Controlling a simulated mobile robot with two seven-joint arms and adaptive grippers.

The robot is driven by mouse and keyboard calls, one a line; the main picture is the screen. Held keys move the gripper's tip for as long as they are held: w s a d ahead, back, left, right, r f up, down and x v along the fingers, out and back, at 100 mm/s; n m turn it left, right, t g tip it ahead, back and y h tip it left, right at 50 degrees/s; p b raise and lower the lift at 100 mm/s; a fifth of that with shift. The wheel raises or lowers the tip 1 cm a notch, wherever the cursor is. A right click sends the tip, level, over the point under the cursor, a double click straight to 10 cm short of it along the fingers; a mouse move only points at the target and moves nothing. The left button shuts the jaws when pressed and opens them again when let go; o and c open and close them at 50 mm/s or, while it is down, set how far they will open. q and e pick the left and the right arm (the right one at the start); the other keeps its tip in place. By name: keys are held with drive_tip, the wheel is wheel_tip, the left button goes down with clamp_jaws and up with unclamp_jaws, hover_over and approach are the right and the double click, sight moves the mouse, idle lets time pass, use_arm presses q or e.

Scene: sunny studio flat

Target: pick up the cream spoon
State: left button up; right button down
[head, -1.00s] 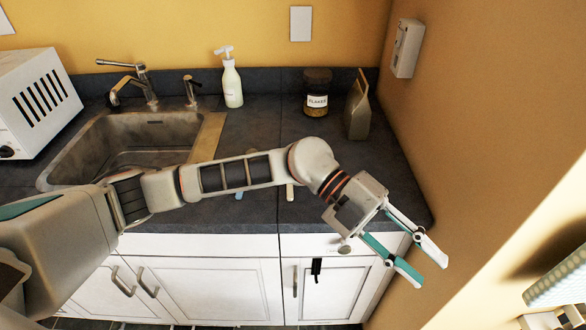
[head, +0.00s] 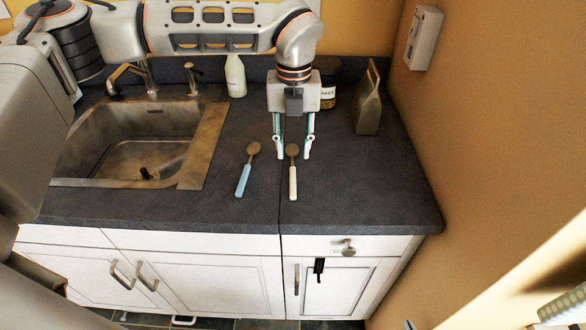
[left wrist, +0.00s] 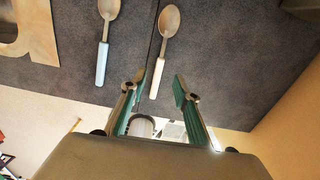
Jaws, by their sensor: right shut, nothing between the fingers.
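The cream spoon (head: 293,178) lies on the dark countertop, its brown bowl toward the wall and its cream handle toward the front edge. It also shows in the left wrist view (left wrist: 159,76), with its handle end between the fingers in the picture. My left gripper (head: 293,154) points down, open and empty, with a fingertip on either side of the spoon's bowl in the head view. Its fingers also show in the left wrist view (left wrist: 156,91). It appears to be above the spoon; I cannot tell the exact gap.
A blue-handled spoon (head: 243,178) lies just left of the cream one. A sink (head: 180,165) is further left. A white bottle (head: 235,77), a partly hidden jar (head: 328,90) and a brown bag (head: 369,106) stand at the back. The countertop right of the spoons is clear.

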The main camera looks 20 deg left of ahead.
sight(293, 170)
use_arm(q)
drive_tip(key=shift+a+f+p, duration=0.1)
drive_tip(key=shift+f+p, duration=0.4)
drive_tip(key=shift+f, duration=2.6)
clamp_jaws()
